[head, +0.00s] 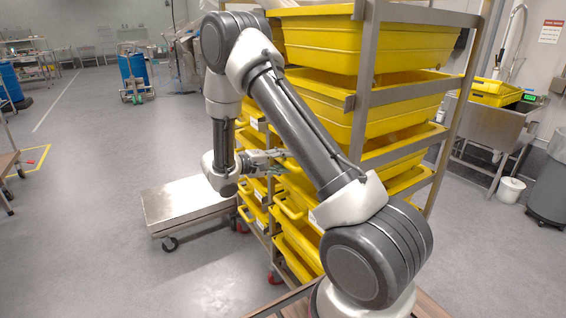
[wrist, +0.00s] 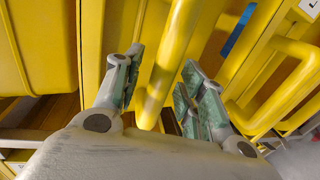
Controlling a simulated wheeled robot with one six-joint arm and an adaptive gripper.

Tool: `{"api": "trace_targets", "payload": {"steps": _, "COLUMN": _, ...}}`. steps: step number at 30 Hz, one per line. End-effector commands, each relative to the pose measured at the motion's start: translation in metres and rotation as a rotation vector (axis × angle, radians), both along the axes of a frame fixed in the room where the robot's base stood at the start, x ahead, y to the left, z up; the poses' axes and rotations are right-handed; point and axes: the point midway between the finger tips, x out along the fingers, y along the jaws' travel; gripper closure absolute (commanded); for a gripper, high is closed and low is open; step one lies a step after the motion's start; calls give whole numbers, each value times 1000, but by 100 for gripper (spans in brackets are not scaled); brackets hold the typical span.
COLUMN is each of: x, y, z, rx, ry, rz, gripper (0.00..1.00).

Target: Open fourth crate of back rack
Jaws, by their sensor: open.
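Yellow crates (head: 370,45) sit stacked in a metal rack (head: 364,85), with more crates in a column behind it, partly hidden by my arm. I cannot tell for sure which crate is the fourth of the back rack. My gripper (head: 277,163) is at the crate fronts, about mid-height, pointing right. In the wrist view my gripper (wrist: 161,67) is open, with its green-padded fingers on either side of a yellow handle bar (wrist: 168,60). The bar runs between the fingers; whether they touch it is unclear. Another yellow handle (wrist: 290,85) is to the right.
A low metal cart (head: 185,203) stands left of the racks, close to the lower crates. A sink (head: 490,122) with a yellow crate (head: 495,91) and a grey bin (head: 550,190) are at right.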

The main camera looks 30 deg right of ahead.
Motion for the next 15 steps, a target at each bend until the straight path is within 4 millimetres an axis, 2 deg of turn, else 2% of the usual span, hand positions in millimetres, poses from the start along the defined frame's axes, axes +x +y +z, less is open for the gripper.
{"api": "trace_targets", "payload": {"steps": 1, "x": 0, "y": 0, "z": 0, "rx": 0, "ry": 0, "rz": 0, "gripper": 63}}
{"api": "trace_targets", "payload": {"steps": 7, "x": 0, "y": 0, "z": 0, "rx": 0, "ry": 0, "rz": 0, "gripper": 99}}
{"api": "trace_targets", "payload": {"steps": 15, "x": 0, "y": 2, "z": 0, "rx": 1, "ry": 0, "rz": 0, "gripper": 100}}
